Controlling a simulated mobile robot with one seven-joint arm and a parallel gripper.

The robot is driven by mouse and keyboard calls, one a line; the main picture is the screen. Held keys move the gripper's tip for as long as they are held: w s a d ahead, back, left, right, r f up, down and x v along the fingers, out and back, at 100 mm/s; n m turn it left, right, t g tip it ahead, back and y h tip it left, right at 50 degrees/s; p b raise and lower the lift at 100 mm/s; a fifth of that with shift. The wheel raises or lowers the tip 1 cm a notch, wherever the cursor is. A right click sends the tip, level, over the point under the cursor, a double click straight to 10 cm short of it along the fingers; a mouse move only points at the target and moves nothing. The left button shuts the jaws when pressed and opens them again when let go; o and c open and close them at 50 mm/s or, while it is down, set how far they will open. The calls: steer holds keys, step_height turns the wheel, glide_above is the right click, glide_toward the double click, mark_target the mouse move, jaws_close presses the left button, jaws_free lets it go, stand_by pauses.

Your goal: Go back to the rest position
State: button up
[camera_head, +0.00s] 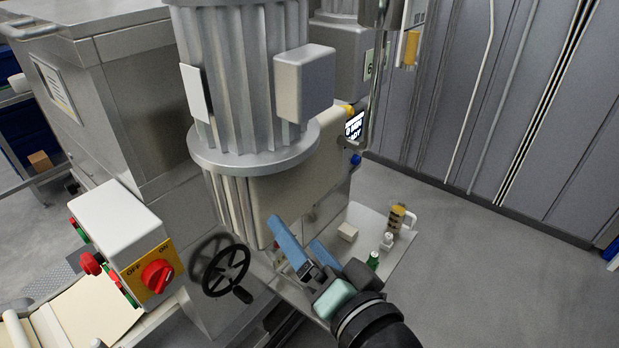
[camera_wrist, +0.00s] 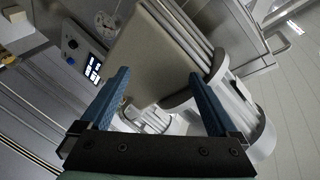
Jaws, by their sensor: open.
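My gripper (camera_head: 303,248) is in the lower middle of the head view, in front of the grey machine (camera_head: 240,140) with the finned motor housing. Its two blue fingers are apart, and nothing shows between them. In the wrist view my gripper (camera_wrist: 160,90) also shows open, with the machine's beige panel (camera_wrist: 155,55) and finned housing (camera_wrist: 240,105) beyond the fingers. Whether a finger touches the machine cannot be told.
A black handwheel (camera_head: 226,270) and a control box with a red rotary switch (camera_head: 157,276) stand left of my gripper. A small shelf (camera_head: 362,219) behind it holds a jug (camera_head: 400,216), a white block (camera_head: 347,232) and small bottles. Floor (camera_head: 490,270) at right is clear.

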mark_target(302, 124)
steer(key=r+t+h, duration=0.1)
steer(key=r, duration=0.3)
steer(key=w+r+n+t, duration=0.1)
steer(key=r+t, duration=0.1)
steer(key=r, duration=0.3)
steer(key=w+r+n+t+h, duration=0.1)
steer(key=r, duration=0.4)
steer(key=shift+w+d+h, duration=0.25)
steer(key=shift+d+h, duration=0.05)
steer(key=shift+d, duration=0.1)
steer(key=r+t, duration=0.1)
steer(key=r, duration=0.3)
steer(key=r+n+t+h, duration=0.1)
steer(key=r, duration=0.1)
steer(key=shift+s+r+t, duration=0.25)
steer(key=shift+s+t, duration=0.05)
steer(key=shift+s, duration=0.05)
steer(key=s+r+t+h, duration=0.2)
steer(key=s+r+t, duration=0.1)
steer(key=r, duration=0.5)
steer(key=s+r+n+t+h, duration=0.1)
steer(key=s+r+t+h, duration=0.1)
steer(key=s+r, duration=0.4)
step_height(302, 124, up, 3)
steer(key=shift+f+n+t, duration=0.1)
steer(key=shift+n+t, duration=0.2)
steer(key=shift+t, duration=0.4)
steer(key=shift+s+f, duration=0.1)
